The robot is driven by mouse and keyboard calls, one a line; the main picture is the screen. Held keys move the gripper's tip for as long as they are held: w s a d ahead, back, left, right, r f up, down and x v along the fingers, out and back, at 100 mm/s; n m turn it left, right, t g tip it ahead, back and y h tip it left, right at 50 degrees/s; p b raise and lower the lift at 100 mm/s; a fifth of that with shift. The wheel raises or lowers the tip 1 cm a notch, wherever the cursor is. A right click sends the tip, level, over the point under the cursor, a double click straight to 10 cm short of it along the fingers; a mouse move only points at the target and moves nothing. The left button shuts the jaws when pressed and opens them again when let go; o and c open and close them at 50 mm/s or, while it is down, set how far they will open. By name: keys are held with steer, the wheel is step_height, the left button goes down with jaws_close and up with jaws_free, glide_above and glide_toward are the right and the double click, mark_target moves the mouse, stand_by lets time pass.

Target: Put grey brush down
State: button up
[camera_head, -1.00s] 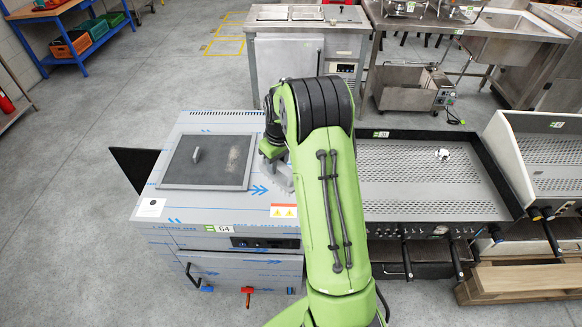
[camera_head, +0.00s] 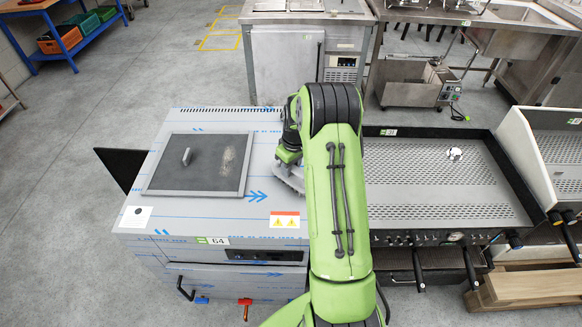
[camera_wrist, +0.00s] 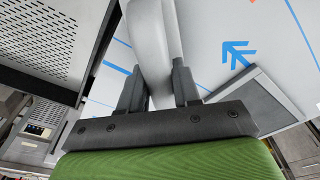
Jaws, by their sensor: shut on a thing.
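The grey brush (camera_head: 291,179) is in my gripper (camera_head: 287,160), over the right part of the steel cabinet top (camera_head: 200,207). In the wrist view its smooth light grey body (camera_wrist: 152,40) runs between the two dark fingers of my gripper (camera_wrist: 158,85), which are shut on it. The cabinet top, with blue arrows, shows behind it. My arm hides part of the brush and the cabinet's right edge. I cannot tell whether the brush touches the top.
A dark framed panel (camera_head: 200,180) with a small handle and a pale smudge lies left on the cabinet top. A perforated griddle (camera_head: 430,180) stands to the right, with a small shiny object (camera_head: 454,153) on it. The cabinet top's front strip is clear.

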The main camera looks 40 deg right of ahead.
steer(key=o, duration=0.9)
steer(key=shift+f, duration=0.1)
steer(key=shift+o, duration=0.2)
step_height(320, 180, up, 12)
steer(key=s+p, duration=0.1)
steer(key=s+a+r+t, duration=0.2)
steer(key=s+a+r, duration=0.6)
steer(key=a+r, duration=0.4)
steer(key=s+a+t, duration=0.1)
steer(key=s+a, duration=0.4)
steer(key=s, duration=0.3)
steer(key=s+a+r+m+t, duration=0.1)
steer(key=s+a, duration=0.3)
steer(key=s, duration=0.5)
steer(key=shift+s+a+m, duration=0.25)
steer(key=shift+a+m, duration=0.05)
steer(key=shift+a, duration=0.1)
